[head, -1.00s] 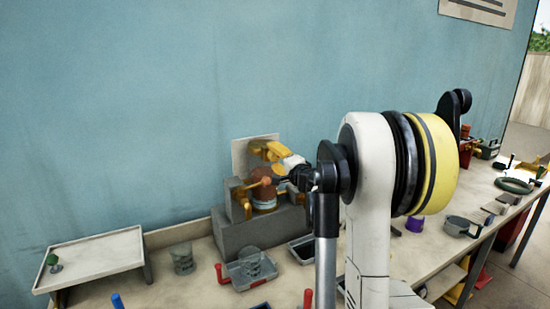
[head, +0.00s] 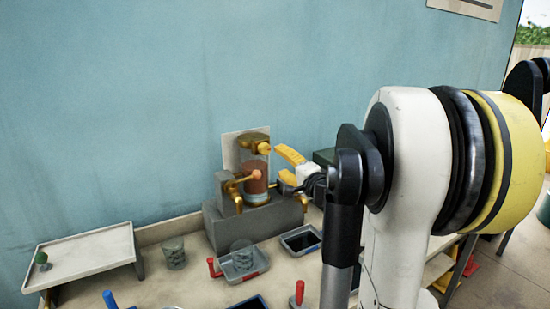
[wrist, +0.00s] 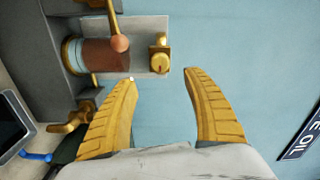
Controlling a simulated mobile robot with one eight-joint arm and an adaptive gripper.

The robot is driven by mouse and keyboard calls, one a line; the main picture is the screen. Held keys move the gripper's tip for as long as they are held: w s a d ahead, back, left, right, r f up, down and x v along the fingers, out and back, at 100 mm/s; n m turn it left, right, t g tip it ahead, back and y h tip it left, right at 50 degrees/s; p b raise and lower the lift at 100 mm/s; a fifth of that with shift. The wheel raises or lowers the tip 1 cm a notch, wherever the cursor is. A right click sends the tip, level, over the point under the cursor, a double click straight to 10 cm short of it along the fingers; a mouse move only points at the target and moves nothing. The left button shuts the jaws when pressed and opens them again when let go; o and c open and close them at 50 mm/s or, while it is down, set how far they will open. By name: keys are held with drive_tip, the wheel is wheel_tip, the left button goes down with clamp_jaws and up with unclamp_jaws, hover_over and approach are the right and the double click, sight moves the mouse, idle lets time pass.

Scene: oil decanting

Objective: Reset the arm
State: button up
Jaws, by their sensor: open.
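My gripper (head: 287,166) has yellow fingers and is open and empty. In the head view it is just right of the oil dispenser (head: 257,184), a brown-red cylinder with brass fittings on a grey block, apart from it. In the wrist view my gripper (wrist: 160,88) has its two fingers spread wide with only blue wall between them. The dispenser (wrist: 105,54) lies beyond the fingers at the upper left there. Its lever with an orange knob (wrist: 119,43) crosses in front of the cylinder. My arm hides much of the right side of the head view.
A pale raised tray (head: 85,256) with a small green-topped item stands at left. A glass jar (head: 174,253) is on the bench. Another glass (head: 243,254) stands in a shallow grey tray with a red handle. A dark-filled tray (head: 301,240) is beside the grey block.

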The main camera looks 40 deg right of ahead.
drive_tip(key=shift+s+a, duration=0.1)
drive_tip(key=shift+s, duration=0.2)
idle(0.4)
drive_tip(key=s+a+f+n+g+y+b, duration=0.1)
drive_tip(key=a+f+n+g+y, duration=0.2)
drive_tip(key=a, duration=0.7)
drive_tip(key=s+a+f+n+g+y+b, duration=0.15)
drive_tip(key=a+n, duration=0.25)
drive_tip(key=a, duration=0.6)
drive_tip(key=a+f+n+g+y, duration=0.15)
drive_tip(key=a+f+n, duration=0.25)
drive_tip(key=a, duration=0.6)
drive_tip(key=s+a+f+n+g+h+b, duration=0.1)
drive_tip(key=s+a+f+n+g, duration=0.1)
drive_tip(key=s, duration=0.6)
drive_tip(key=s+a+f+n+g+h+b, duration=0.1)
drive_tip(key=s+a+f+n+g, duration=0.1)
drive_tip(key=s+a+f+n, duration=0.3)
drive_tip(key=s+f, duration=0.2)
drive_tip(key=s, duration=0.1)
drive_tip(key=shift+a+n+g, duration=0.3)
drive_tip(key=shift+a, duration=0.05)
